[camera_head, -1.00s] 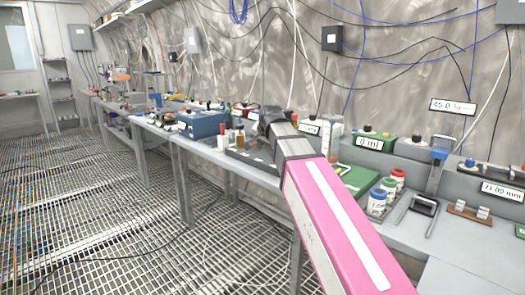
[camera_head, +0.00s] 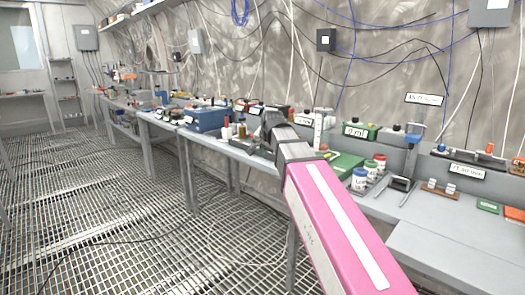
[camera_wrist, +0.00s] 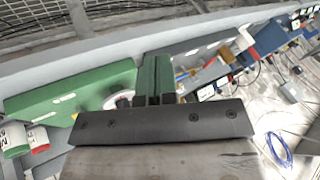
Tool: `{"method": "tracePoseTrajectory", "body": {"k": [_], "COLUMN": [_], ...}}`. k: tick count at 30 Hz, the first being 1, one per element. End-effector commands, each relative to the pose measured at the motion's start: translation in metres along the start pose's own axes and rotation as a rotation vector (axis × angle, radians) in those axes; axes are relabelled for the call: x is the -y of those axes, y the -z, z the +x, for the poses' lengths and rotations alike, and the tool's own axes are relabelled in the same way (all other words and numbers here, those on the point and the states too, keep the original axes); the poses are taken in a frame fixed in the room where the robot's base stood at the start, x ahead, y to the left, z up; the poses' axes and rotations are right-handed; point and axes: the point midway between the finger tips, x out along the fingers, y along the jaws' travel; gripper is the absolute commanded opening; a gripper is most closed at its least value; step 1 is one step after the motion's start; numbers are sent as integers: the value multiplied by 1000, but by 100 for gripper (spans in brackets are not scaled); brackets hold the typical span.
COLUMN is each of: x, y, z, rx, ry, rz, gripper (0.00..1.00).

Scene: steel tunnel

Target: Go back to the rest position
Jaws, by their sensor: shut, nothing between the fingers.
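My pink arm reaches forward over the workbench (camera_head: 425,255) in the head view. My gripper (camera_head: 272,122) is at its far end, dark and partly hidden behind the arm's grey wrist. In the wrist view my gripper (camera_wrist: 155,78) shows with its fingers together and nothing between them. A green box (camera_wrist: 70,100) lies beyond and to the left of the fingers. It also shows in the head view as a green block (camera_head: 345,165) to the right of the wrist. I cannot tell whether the fingers touch anything.
White jars with coloured lids (camera_head: 360,178) stand on the bench right of my arm. A blue box (camera_head: 205,118) and small bottles (camera_head: 228,130) stand to its left. The metal grating floor (camera_head: 110,220) is open at left. Cables hang on the wall.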

Motion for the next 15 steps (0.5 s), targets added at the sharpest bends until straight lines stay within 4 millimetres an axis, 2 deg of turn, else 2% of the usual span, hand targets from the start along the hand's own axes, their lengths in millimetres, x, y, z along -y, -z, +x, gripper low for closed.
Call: {"method": "tracePoseTrajectory", "body": {"k": [11,15], "x": [-53,-87], "y": [-22,-38], "z": [39,61], "rx": [50,87], "ry": [-67,-107], "rz": [-58,-94], "gripper": [0,0]}}
